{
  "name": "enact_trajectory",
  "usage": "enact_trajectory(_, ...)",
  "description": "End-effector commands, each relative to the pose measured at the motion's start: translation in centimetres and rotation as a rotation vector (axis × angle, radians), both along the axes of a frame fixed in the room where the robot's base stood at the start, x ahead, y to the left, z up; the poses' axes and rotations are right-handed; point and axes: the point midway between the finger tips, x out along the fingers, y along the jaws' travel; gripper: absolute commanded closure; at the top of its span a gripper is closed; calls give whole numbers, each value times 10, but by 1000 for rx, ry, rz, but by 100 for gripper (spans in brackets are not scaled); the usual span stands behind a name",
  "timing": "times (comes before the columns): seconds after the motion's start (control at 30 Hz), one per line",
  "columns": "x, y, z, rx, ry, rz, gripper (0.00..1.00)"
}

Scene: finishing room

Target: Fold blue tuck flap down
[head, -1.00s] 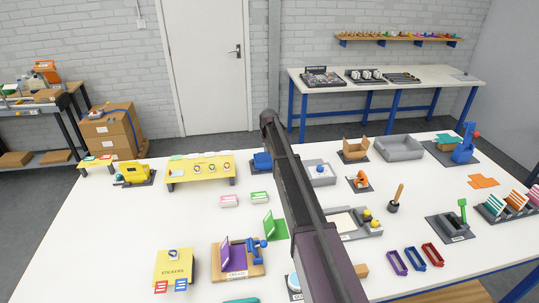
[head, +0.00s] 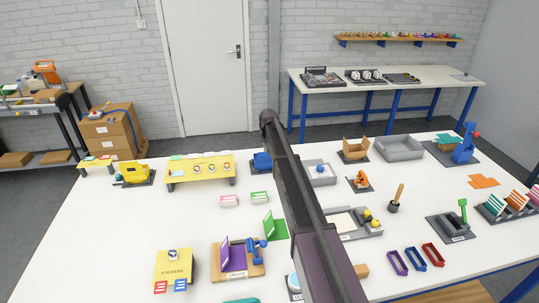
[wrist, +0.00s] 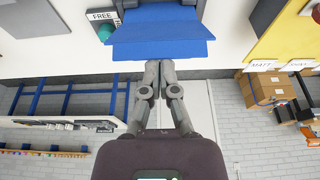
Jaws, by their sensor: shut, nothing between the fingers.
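The blue box with its tuck flap shows in the head view (head: 262,161) at the far middle of the table, partly hidden behind my arm. In the wrist view, which looks upside down, a broad blue flap (wrist: 160,30) with a creased lip spans the top middle. My gripper (wrist: 158,64) is shut and empty, its fingertips at the lip's lower edge in the picture. I cannot tell whether they touch it. My gripper is hidden in the head view.
A yellow stand (head: 201,172) is left of the blue box, and a grey tray (head: 322,174) is right of it. Pink and green small blocks lie in front. In the wrist view a green knob (wrist: 105,33) and a "FREE" label sit beside the flap.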

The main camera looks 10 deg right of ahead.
Motion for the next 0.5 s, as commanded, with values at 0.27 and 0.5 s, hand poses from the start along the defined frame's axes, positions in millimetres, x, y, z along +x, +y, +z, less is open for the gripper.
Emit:
enact_trajectory(0.27, 1, 0, -3, 0, 0, 0, 100)
enact_trajectory(0.5, 1, 0, -5, 0, 0, 0, 100)
